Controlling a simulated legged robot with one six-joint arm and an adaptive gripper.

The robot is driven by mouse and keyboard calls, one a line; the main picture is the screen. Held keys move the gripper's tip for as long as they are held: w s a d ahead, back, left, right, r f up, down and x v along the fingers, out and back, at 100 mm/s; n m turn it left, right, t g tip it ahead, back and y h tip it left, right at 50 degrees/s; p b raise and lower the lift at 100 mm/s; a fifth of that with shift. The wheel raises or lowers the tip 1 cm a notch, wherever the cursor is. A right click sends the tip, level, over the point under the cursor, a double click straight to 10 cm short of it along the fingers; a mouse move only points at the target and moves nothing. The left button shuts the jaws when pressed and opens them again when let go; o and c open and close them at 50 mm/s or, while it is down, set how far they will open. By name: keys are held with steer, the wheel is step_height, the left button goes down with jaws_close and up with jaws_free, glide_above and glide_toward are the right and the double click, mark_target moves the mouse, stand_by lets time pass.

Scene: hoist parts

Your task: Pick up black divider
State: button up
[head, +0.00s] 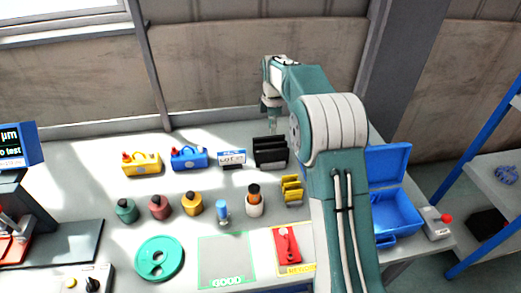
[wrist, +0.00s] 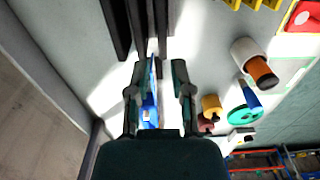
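The black divider (head: 270,152) stands on the table at the back, with several upright slats. In the wrist view its dark slats (wrist: 120,28) reach in from the top edge, beyond my fingertips. My gripper (head: 272,127) hangs fingers down, just above or behind the divider in the head view. In the wrist view my gripper (wrist: 159,68) has its two fingers apart, with nothing clearly held. A thin blue thing (wrist: 150,105) shows in the gap between them. I cannot tell the exact height of the fingertips over the table.
A blue and white sign (head: 232,157) stands left of the divider, and a yellow rack (head: 292,190) stands in front. An open blue case (head: 398,210) is at right. The wall is close behind.

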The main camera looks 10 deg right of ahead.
mark_target(272, 150)
steer(key=shift+w+f, duration=0.15)
steer(key=shift+f, duration=0.25)
steer(key=f, duration=0.2)
steer(key=d+f, duration=0.1)
steer(key=f, duration=0.4)
steer(key=a+f, duration=0.1)
steer(key=f, duration=0.1)
steer(key=shift+s+f, duration=0.2)
steer(key=shift+f, duration=0.15)
steer(key=shift+d+f, duration=0.25)
steer(key=shift+d, duration=0.05)
jaws_close()
steer(key=shift+a, duration=0.2)
